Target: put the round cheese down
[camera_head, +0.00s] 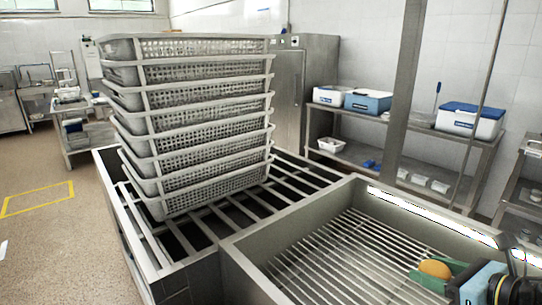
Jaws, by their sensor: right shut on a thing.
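The round cheese (435,269) is a small orange-yellow piece at the lower right. My right gripper (441,274), with green fingers and a blue and black body, comes in from the lower right corner and is shut on the cheese. The cheese shows over the slatted floor of a metal sink-like basin (290,228); I cannot tell whether it touches the slats. Part of the cheese is hidden by the fingers. My left gripper is not in view.
A tall stack of grey perforated baskets (205,135) stands on a slatted metal rack (290,170) left of the basin. The basin's slats look clear left of my gripper. A metal post (400,90) rises behind the basin. A shelf at the back holds blue and white boxes (368,101).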

